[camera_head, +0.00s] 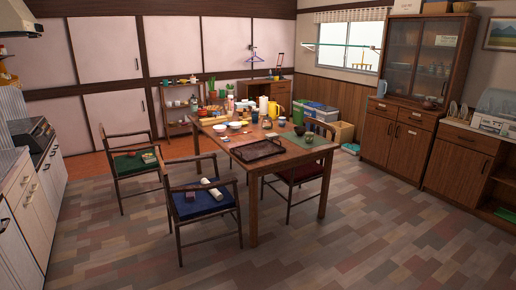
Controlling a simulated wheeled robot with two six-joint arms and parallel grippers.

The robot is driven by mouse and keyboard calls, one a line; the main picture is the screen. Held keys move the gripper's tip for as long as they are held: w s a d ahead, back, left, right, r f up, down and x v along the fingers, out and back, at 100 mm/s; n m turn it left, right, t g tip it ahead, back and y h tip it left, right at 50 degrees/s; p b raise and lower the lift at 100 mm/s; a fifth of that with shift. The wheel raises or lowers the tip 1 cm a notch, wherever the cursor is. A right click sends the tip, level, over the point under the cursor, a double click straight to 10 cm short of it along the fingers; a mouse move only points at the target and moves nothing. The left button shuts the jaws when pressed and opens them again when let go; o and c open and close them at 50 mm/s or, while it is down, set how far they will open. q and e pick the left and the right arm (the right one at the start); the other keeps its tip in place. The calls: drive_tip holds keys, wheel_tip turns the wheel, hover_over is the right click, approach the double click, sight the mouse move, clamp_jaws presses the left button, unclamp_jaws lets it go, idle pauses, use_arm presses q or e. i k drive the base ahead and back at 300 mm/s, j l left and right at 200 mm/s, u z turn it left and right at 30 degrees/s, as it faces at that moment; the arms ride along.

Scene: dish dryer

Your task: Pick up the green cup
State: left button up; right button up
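Neither of my grippers is in view. A wooden table (309,154) stands in the middle of the room with many small items on it. A small dark item (299,130), possibly a cup, stands near the table's right end. A small greenish item (308,139) is just in front of it. Both are too small to tell whether either is the green cup. A yellow mug (273,110) and white bowls (234,125) stand farther back on the table.
A dark tray (258,150) lies at the table's near edge. Chairs with green (133,163), blue (203,200) and red seats surround the table. A tall cabinet (416,90) stands at the right, and a counter lines the left. The front floor (330,245) is clear.

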sight(309, 137)
drive_tip(key=i+l+z, duration=0.1)
drive_tip(key=i+z, duration=0.15)
drive_tip(key=i, duration=0.45)
drive_tip(key=i+z, duration=0.25)
drive_tip(key=i, duration=0.4)
drive_tip(key=i+j+z, duration=0.25)
drive_tip(key=i, duration=0.45)
drive_tip(key=l, duration=0.1)
